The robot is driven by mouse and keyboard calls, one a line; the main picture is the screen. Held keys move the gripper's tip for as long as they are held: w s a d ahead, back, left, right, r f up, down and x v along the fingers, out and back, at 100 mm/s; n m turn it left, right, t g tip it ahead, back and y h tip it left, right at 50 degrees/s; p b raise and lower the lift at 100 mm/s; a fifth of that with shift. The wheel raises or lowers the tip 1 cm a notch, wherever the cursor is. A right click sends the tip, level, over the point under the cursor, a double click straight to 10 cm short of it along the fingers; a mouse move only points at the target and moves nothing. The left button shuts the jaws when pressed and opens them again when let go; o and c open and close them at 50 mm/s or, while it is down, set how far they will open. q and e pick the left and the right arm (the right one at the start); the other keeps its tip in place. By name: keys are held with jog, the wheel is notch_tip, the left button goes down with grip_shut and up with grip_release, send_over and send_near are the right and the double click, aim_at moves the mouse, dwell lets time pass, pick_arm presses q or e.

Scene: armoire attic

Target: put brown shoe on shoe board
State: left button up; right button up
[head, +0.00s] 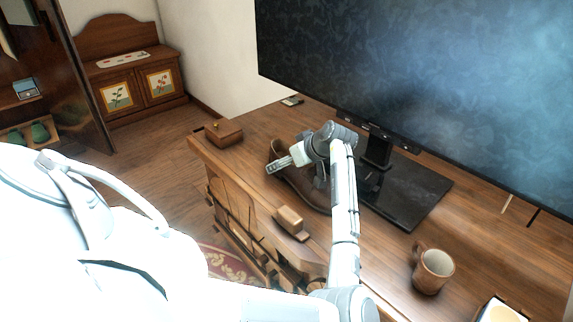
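The brown shoe (307,193) lies on the wooden desk, in front of the monitor's stand. My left gripper (298,172) is right over the shoe, with one pale finger across its left side and the other partly hidden near its right side. The fingers look apart, but I cannot tell whether they press on the shoe. The gripper and wrist hide part of the shoe. At the far left, green shoes (40,132) stand on a low wooden board (10,138) inside the open armoire. My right gripper is not in view.
The desk (480,245) also holds a large monitor (430,80), a mug (432,269), a small wooden box (223,133) and a wooden block (290,219). A cabinet (135,85) stands by the back wall. Open floor (150,160) lies between desk and armoire.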

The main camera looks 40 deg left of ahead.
pick_arm(q)
jog(key=c, duration=1.4)
